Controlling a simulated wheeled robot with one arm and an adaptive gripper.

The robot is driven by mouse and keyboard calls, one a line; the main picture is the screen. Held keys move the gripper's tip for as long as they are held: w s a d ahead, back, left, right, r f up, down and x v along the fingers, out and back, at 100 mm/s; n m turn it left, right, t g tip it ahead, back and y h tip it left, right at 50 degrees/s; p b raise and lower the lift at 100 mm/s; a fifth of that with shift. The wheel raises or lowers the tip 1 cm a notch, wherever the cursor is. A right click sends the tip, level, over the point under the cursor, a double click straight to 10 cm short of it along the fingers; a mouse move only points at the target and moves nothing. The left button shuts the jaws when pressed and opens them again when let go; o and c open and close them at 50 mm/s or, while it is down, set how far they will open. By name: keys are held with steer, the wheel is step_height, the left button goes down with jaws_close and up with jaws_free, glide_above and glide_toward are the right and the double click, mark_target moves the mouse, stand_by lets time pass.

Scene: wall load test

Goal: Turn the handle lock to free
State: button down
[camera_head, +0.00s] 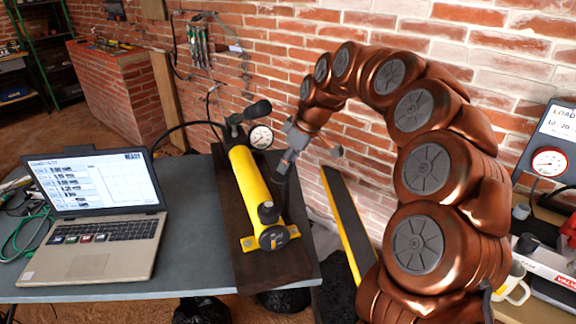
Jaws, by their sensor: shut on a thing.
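A yellow hand pump (249,182) lies on a dark board on the grey table, with a black handle (255,111) at its far end. A round gauge (261,136) sits at the far end, and a black knob (267,212) stands at the near end. My gripper (281,182) reaches down at the right side of the yellow body, past its middle. It is shut on a small part there, which its fingers hide. I cannot make out the handle lock or which way it is turned.
An open laptop (90,250) stands left of the pump, with green cables beside it. A black and yellow bar (348,225) leans right of the table. A brick wall stands close behind my arm.

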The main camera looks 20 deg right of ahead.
steer(key=n, duration=0.2)
steer(key=n+g+y+b, duration=0.1)
steer(key=n, duration=0.1)
steer(key=shift+w+n+g, duration=0.2)
steer(key=shift+n+g, duration=0.1)
steer(key=n+g, duration=0.2)
steer(key=n, duration=0.4)
steer(key=shift+g+b, duration=0.3)
steer(key=c, duration=0.8)
jaws_free()
